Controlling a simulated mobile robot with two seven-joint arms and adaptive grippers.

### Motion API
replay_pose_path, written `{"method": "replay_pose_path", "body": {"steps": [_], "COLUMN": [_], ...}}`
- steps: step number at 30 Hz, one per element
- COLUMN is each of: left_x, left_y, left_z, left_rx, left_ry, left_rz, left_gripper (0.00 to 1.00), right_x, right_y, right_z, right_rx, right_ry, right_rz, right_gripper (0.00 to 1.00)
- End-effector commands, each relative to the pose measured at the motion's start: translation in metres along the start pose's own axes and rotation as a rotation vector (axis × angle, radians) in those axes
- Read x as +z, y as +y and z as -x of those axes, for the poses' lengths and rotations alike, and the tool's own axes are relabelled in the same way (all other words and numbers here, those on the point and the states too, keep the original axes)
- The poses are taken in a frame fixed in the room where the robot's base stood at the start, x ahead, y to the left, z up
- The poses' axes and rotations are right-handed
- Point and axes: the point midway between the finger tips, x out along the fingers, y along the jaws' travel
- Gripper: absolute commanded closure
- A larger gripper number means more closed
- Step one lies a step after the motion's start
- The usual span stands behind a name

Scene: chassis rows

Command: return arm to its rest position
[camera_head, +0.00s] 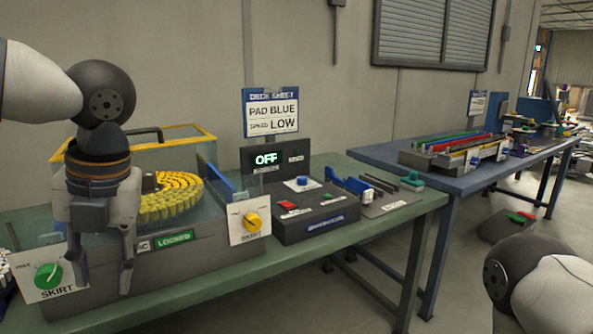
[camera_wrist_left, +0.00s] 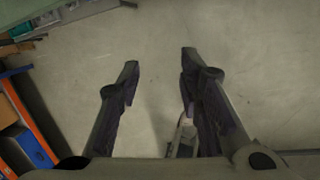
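My left arm comes in from the left in the head view. Its gripper (camera_head: 104,282) hangs pointing down in front of the bench machine with the yellow ring, between the green SKIRT knob (camera_head: 48,276) and the yellow SKIRT knob (camera_head: 252,222). Its two fingers are apart with nothing between them. In the left wrist view the open fingers (camera_wrist_left: 160,62) show over bare floor. My right arm (camera_head: 540,285) shows at the lower right of the head view. Its gripper is out of the picture.
The green bench (camera_head: 400,210) holds the machine's yellow ring (camera_head: 170,200), a LOCKED label (camera_head: 174,238), and a control box (camera_head: 315,220) with an OFF display (camera_head: 266,159). A sign (camera_head: 271,112) reads PAD BLUE, LOW. A blue bench (camera_head: 460,182) stands further right.

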Motion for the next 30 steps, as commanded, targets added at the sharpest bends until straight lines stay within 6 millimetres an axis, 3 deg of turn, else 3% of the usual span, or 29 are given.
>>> {"method": "replay_pose_path", "body": {"steps": [1, 5, 8, 9, 11, 13, 16, 19, 20, 21, 24, 30], "left_x": [0.008, 0.026, 0.01, -0.007, -0.043, -0.093, -0.173, -0.243, -0.26, -0.279, -0.309, -0.319], "left_y": [0.004, 0.014, 0.0, -0.009, -0.022, -0.032, -0.035, -0.028, -0.026, -0.021, -0.014, -0.012], "left_z": [-0.035, -0.134, -0.214, -0.243, -0.278, -0.31, -0.339, -0.349, -0.35, -0.35, -0.347, -0.346], "left_rx": [0.095, 0.367, 0.5, 0.511, 0.48, 0.394, 0.195, -0.037, 0.097, 0.165, 0.266, 0.299], "left_ry": [-0.03, -0.141, -0.179, -0.183, -0.184, -0.189, -0.215, -0.268, 0.279, 0.287, 0.307, 0.319], "left_rz": [-0.117, -0.674, -1.333, -1.6, -1.963, -2.337, -2.788, -3.113, 3.07, 2.984, 2.841, 2.79], "left_gripper": [0.67, 0.67, 0.67, 0.67, 0.67, 0.67, 0.67, 0.67, 0.67, 0.67, 0.67, 0.67], "right_x": [-0.001, -0.003, -0.002, -0.001, -0.001, -0.001, -0.002, -0.002, -0.002, -0.002, -0.002, -0.002], "right_y": [0.0, 0.0, 0.0, 0.0, 0.0, 0.0, 0.0, 0.0, 0.0, 0.0, 0.0, 0.0], "right_z": [-0.001, -0.002, -0.001, -0.001, -0.001, -0.001, -0.001, -0.001, -0.001, -0.001, -0.001, -0.001], "right_rx": [0.0, 0.0, 0.0, 0.0, 0.0, 0.0, 0.0, 0.0, 0.0, 0.0, 0.0, 0.0], "right_ry": [0.001, 0.004, 0.003, 0.002, 0.002, 0.002, 0.003, 0.004, 0.004, 0.004, 0.003, 0.003], "right_rz": [0.0, 0.0, 0.0, 0.0, 0.0, 0.0, 0.0, 0.0, 0.0, 0.0, 0.0, 0.0], "right_gripper": [0.6, 0.6, 0.6, 0.6, 0.6, 0.6, 0.6, 0.6, 0.6, 0.6, 0.6, 0.6]}}
